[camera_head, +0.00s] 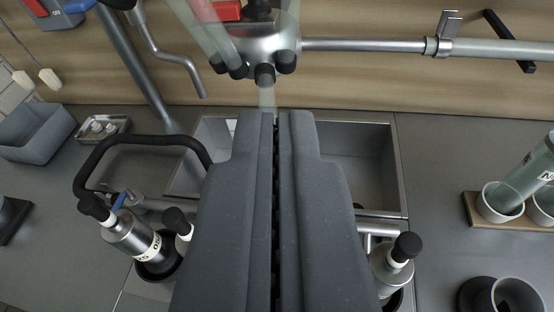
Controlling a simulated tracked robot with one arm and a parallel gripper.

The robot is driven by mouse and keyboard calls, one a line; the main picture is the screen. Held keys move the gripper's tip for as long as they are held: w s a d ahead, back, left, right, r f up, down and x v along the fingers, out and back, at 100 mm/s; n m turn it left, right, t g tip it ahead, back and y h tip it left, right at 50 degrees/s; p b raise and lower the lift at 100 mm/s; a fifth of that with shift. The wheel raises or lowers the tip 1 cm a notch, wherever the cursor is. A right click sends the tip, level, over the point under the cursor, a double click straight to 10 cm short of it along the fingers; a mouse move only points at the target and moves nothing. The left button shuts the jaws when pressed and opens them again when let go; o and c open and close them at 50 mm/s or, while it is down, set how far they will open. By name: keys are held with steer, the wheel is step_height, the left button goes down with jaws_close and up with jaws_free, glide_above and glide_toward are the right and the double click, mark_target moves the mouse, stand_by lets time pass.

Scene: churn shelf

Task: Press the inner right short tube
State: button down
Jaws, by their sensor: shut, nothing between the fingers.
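My gripper (277,118) points away from me up the middle of the view. Its two grey fingers are shut together with nothing between them. Just beyond the tips hangs a silver claw piece (262,42) with several short black-ended stubs, among them a middle one (265,75) and a right one (286,62). Clear tubes run up from the claw, and a clear piece shows between the middle stub and my fingertips. I cannot tell which part is the inner right short tube, nor whether the fingertips touch anything.
A grey sink (365,165) lies under my gripper. Silver black-capped cups stand at left (130,236) and right (394,262), beside my fingers. A black hose (125,142) loops at left. A metal rail (370,46) runs along the back wall. A wooden rack (480,212) stands at far right.

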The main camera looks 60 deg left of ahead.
steer(key=shift+s+d+f, duration=0.3)
steer(key=shift+s+d, duration=0.1)
steer(key=shift+d, duration=0.25)
steer(key=shift+s+d+f, duration=0.3)
steer(key=shift+s+d, duration=0.1)
steer(key=shift+d, duration=0.2)
steer(key=shift+s+d+f, duration=0.3)
steer(key=shift+s+d, duration=0.1)
steer(key=shift+d, duration=0.25)
steer(key=d+r+m+t+h, duration=0.4)
steer(key=d+r+m+h, duration=0.15)
steer(key=d+r, duration=0.4)
steer(key=s+d+r+m+t+h, duration=0.1)
steer(key=s+r+m+h, duration=0.1)
steer(key=r, duration=0.4)
steer(key=s+d+r+m+t+h, duration=0.2)
steer(key=r+m+h, duration=0.1)
steer(key=r+h, duration=0.2)
steer(key=shift+r+t, duration=0.3)
steer(key=shift+r, duration=0.2)
steer(key=shift+h, duration=0.25)
